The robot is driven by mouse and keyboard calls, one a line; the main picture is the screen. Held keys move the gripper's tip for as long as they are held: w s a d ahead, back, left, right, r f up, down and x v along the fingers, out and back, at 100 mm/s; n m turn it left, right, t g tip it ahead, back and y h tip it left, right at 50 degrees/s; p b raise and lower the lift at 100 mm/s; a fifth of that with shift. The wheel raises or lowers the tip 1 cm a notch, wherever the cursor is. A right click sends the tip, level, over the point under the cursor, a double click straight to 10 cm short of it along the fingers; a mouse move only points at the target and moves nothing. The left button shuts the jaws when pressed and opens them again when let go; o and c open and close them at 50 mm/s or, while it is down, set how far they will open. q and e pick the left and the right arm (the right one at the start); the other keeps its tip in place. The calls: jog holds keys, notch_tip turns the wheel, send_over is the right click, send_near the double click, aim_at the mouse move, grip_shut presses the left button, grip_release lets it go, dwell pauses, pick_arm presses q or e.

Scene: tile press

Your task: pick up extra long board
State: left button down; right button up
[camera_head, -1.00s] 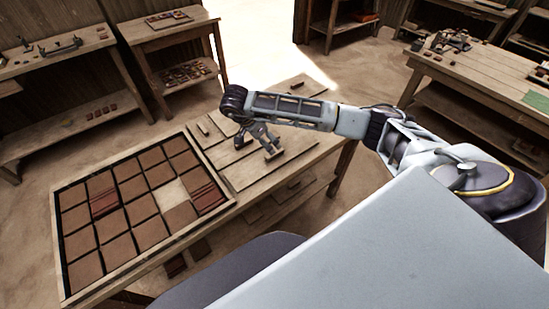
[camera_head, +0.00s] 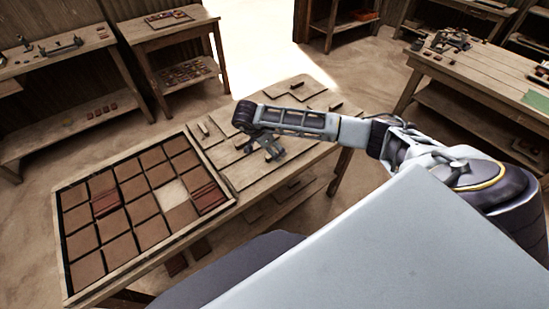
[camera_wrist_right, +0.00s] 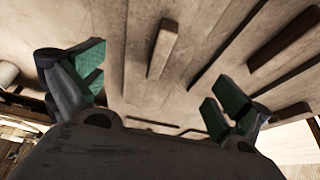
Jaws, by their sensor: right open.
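Several flat wooden boards with raised bar handles lie on the table to the right of the tile tray; I cannot tell for sure which one is the extra long board. One board (camera_head: 235,178) lies near my right gripper (camera_head: 273,156), which hangs just above the boards, fingers down. In the right wrist view my right gripper (camera_wrist_right: 158,88) is open and empty, with green pads wide apart. A bar handle (camera_wrist_right: 163,48) on a board shows ahead, between the fingers' lines and apart from them. My left gripper is not in view.
The tile tray (camera_head: 64,248) holds brown tiles, one pale square and some reddish strips. A lower shelf (camera_head: 262,212) under the table carries more boards. Side tables stand at the back left (camera_head: 160,30) and right (camera_head: 480,80). Other handles (camera_head: 335,105) stick up near my arm.

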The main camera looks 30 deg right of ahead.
jog(key=shift+s+d+f+p, duration=0.15)
jog(key=shift+f+p, duration=0.15)
jog(key=shift+f, duration=0.5)
jog(key=shift+s+d+f+p, duration=0.15)
jog(key=shift+f+p, duration=0.1)
jog(key=shift+f, duration=0.55)
jog(key=shift+x, duration=1)
jog(key=shift+w, duration=0.15)
jog(key=shift+c, duration=0.3)
jog(key=c, duration=1)
